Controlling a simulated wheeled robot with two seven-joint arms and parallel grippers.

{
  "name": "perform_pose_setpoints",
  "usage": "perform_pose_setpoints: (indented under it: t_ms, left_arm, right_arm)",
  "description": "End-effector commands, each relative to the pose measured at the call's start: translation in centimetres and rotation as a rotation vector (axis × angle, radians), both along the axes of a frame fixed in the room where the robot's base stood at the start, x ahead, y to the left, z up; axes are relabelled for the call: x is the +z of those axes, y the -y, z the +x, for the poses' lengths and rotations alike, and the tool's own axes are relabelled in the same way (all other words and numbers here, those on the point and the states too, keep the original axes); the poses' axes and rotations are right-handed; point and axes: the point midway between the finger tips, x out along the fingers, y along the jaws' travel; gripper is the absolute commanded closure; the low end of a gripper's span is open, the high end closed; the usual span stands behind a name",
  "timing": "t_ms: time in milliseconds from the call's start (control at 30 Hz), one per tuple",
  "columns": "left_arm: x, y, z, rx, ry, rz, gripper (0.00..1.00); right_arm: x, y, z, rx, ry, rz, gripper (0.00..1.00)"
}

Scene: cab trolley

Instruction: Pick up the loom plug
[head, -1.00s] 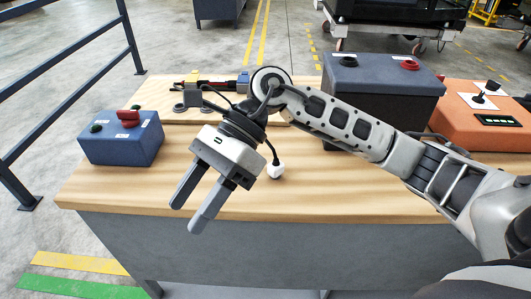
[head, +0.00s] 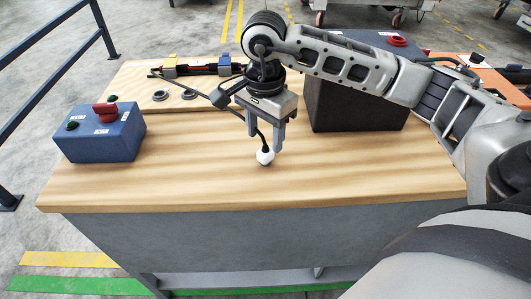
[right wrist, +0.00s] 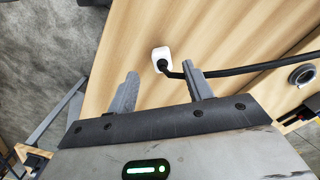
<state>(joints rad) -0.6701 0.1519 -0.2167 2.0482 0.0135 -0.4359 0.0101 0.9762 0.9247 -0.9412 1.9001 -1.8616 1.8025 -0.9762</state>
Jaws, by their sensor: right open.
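The loom plug (head: 265,156) is a small white block on the end of a black cable, on the wooden bench top (head: 180,184) near its front. My right gripper (head: 265,142) is open and points down, with its fingertips close to the plug. In the right wrist view the plug (right wrist: 161,56) shows just beyond the gap between the open fingertips (right wrist: 160,70), with nothing held. The black cable (right wrist: 235,70) runs from the plug past the tip of the right-hand finger. My left gripper is not in view.
A blue control box (head: 104,134) with a red knob stands at the left of the bench. A dark box (head: 357,112) stands close to the right of my gripper. A wooden board (head: 140,88) with grey rings lies behind. The bench front is clear.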

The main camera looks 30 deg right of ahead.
Motion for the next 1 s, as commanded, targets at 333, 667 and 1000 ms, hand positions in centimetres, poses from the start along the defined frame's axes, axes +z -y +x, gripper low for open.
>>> perform_pose_setpoints:
  t_ms: [333, 667, 1000]
  left_arm:
    - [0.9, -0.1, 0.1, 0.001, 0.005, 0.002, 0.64]
    - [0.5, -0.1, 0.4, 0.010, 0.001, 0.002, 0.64]
    - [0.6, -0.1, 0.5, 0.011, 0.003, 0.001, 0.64]
  right_arm:
    - [-3.5, 0.5, 0.2, -0.002, -0.006, 0.001, 0.49]
    - [-5.9, 0.4, 0.3, 0.000, 0.000, 0.001, 0.49]
    - [-5.8, 0.4, 0.3, 0.000, 0.001, 0.001, 1.00]
